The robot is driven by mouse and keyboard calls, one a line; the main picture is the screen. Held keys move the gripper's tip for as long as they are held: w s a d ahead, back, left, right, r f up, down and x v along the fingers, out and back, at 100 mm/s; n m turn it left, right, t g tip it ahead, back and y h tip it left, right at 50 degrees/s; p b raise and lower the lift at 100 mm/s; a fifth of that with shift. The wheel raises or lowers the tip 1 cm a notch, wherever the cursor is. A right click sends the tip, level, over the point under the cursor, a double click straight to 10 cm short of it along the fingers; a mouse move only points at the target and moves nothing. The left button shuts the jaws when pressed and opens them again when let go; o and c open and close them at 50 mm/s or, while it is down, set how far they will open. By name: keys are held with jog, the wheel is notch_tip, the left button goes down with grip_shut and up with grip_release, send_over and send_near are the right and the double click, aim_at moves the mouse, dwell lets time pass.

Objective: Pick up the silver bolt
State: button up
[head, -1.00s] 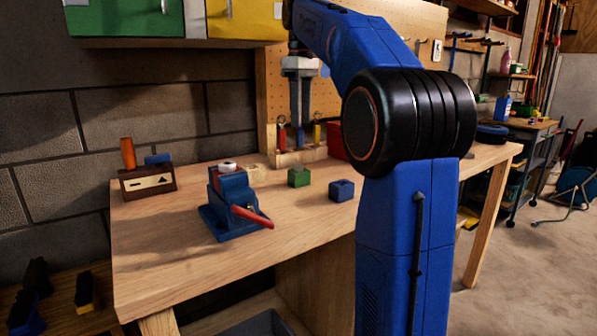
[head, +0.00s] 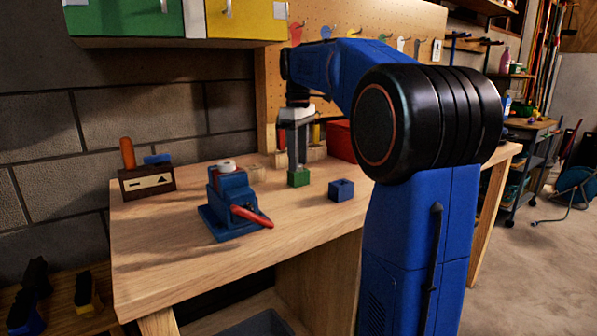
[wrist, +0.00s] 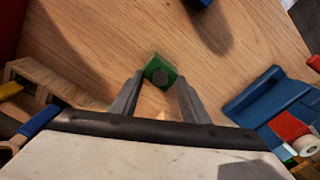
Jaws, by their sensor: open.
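I cannot clearly make out a silver bolt. A small green block (head: 299,178) stands on the wooden workbench (head: 160,260); in the wrist view the green block (wrist: 151,64) has a dark grey six-sided shape (wrist: 160,77) on top, and I cannot tell whether this is a bolt head or a hole. My gripper (head: 295,166) points down, just above or at the green block. In the wrist view my gripper (wrist: 160,80) is open, its fingers on either side of the block with nothing held between them.
A blue vise (head: 231,203) with a red handle stands left of the gripper. A blue block (head: 341,190) is to the right, and a red box (head: 341,140) is behind. A wooden caddy (head: 147,181) is at far left. The bench front is clear.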

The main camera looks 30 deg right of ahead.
jog(key=shift+f, duration=0.5)
grip_shut()
